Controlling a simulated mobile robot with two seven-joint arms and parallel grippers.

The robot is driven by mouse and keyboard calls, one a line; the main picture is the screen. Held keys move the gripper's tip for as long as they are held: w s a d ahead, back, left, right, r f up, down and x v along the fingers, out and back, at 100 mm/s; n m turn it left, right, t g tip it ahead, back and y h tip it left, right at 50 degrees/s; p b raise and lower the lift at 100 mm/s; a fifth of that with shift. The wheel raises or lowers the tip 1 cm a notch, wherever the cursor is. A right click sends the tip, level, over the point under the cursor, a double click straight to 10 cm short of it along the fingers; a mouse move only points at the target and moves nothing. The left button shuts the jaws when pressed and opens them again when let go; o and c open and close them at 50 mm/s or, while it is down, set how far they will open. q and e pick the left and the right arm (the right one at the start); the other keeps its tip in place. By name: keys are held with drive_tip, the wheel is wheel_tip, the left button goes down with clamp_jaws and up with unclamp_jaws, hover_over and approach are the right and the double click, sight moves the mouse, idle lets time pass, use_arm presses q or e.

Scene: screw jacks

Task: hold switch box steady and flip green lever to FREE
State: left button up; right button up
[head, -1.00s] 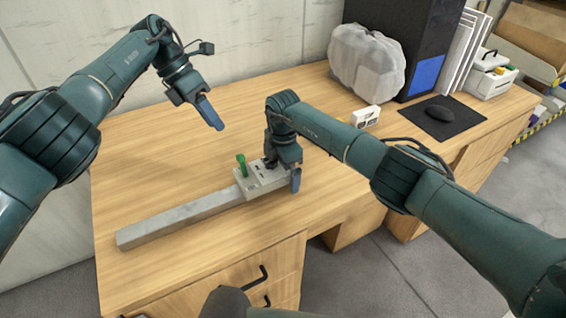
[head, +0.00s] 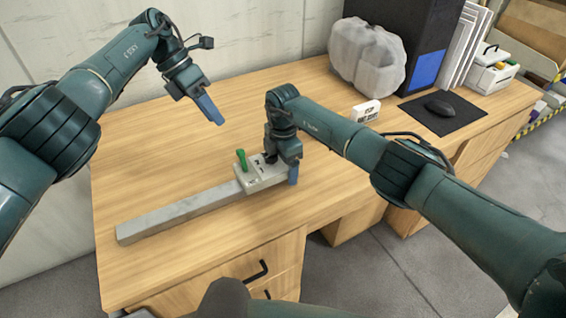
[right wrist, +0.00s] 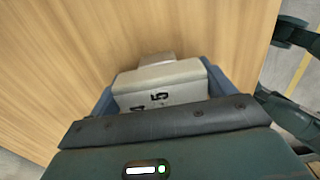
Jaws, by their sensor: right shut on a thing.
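The pale grey switch box (head: 262,176) lies on the wooden desk at the right end of a long grey bar (head: 180,213). Its green lever (head: 241,159) stands up from the left part of the top, leaning slightly left. My right gripper (head: 292,172) is shut on the box's right end; in the right wrist view its blue fingers flank the box (right wrist: 165,85), where dark markings show. The marking by the lever is too small to read. My left gripper (head: 210,112) hangs empty above the desk, behind and left of the lever. Its finger gap cannot be made out.
A bagged object (head: 367,57), a dark computer case (head: 425,45) and a mouse on a black mat (head: 442,108) are farther back. The desk's left side is clear.

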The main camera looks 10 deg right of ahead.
use_arm(q)
drive_tip(key=shift+f, duration=0.1)
drive_tip(key=shift+c, duration=0.8)
drive_tip(key=d+f+m+h, duration=0.1)
drive_tip(key=d+f+m+t+h, duration=0.1)
drive_tip(key=f+h, duration=0.1)
drive_tip(key=d+f+m+h, duration=0.1)
drive_tip(key=f, duration=0.1)
drive_tip(key=shift+w+d+f+m+t+h, duration=0.15)
drive_tip(key=shift+w+d+m+t+h, duration=0.15)
drive_tip(key=shift+h, duration=0.1)
drive_tip(key=c, duration=0.6)
drive_tip(key=shift+w+f+m+t+h, duration=0.25)
drive_tip(key=shift+m+t+h, duration=0.3)
drive_tip(key=shift+h, duration=0.25)
clamp_jaws()
drive_tip(key=s+a+f+m+t+h, duration=0.1)
drive_tip(key=s+a+f+m+t, duration=0.1)
drive_tip(key=a+m+t, duration=0.1)
drive_tip(key=s+a+f+m+t, duration=0.3)
drive_tip(key=a+m+t, duration=0.1)
drive_tip(key=a+t, duration=0.2)
drive_tip(key=shift+a+f+h, duration=0.15)
drive_tip(key=shift+a+h, duration=0.25)
drive_tip(key=shift+a, duration=0.45)
